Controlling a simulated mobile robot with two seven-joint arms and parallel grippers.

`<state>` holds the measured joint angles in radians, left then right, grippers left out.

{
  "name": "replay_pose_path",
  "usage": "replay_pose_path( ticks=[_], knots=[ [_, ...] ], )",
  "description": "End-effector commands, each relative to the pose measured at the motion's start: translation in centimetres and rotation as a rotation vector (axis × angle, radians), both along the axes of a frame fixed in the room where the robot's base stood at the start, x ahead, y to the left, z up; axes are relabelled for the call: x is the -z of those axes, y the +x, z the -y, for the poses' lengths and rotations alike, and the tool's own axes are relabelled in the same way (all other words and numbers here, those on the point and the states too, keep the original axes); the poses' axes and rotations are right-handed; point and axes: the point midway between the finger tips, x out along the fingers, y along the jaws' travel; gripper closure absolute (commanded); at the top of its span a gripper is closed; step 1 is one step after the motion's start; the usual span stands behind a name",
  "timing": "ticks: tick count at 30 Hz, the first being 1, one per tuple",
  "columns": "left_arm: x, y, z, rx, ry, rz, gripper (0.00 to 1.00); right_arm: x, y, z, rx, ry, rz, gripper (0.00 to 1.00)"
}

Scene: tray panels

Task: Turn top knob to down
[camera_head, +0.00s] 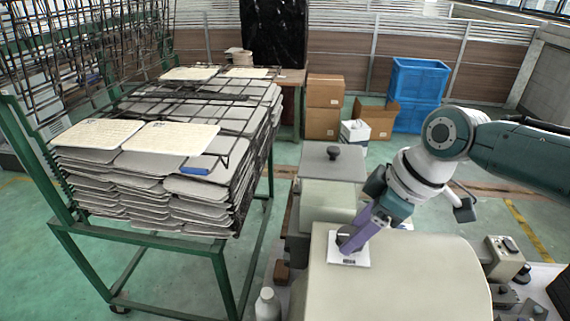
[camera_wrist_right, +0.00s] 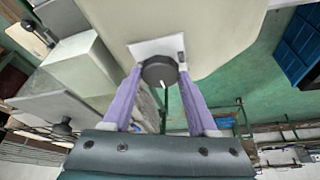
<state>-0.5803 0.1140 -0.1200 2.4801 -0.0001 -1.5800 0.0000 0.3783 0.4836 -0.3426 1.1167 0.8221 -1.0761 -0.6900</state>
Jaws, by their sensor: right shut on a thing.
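A dark round knob (camera_wrist_right: 159,72) sits on a white square plate (camera_head: 349,252) on the top of a large beige machine cover (camera_head: 400,285). In the wrist view the knob shows a short white pointer mark at its lower edge, and the plate (camera_wrist_right: 150,47) shows behind it. My right gripper (camera_head: 351,238) has purple fingers that reach down to the knob. In the wrist view the gripper (camera_wrist_right: 159,75) has one finger on each side of the knob and is shut on it. In the head view the fingers hide part of the knob. My left gripper is not in view.
A green rack (camera_head: 140,250) with stacked pale panels (camera_head: 150,136) stands at the left. A grey box with a black knob (camera_head: 510,243) is at the right. A white bottle (camera_head: 267,304) stands at the front. Blue crates (camera_head: 418,80) and cardboard boxes (camera_head: 324,92) are behind.

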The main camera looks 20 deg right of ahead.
Motion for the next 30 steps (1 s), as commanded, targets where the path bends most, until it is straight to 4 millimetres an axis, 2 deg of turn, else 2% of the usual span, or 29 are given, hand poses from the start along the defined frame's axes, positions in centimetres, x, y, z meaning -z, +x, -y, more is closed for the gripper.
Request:
replay_pose_path(
  ticks=[1, 30],
  knots=[
    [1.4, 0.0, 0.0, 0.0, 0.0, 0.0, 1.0, 0.7, 0.1, 0.2, -0.042, -0.004, 0.002, 0.97],
    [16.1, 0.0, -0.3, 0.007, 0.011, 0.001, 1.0, 0.8, 0.9, 0.4, -0.962, -0.004, 0.004, 0.97]
  ],
)
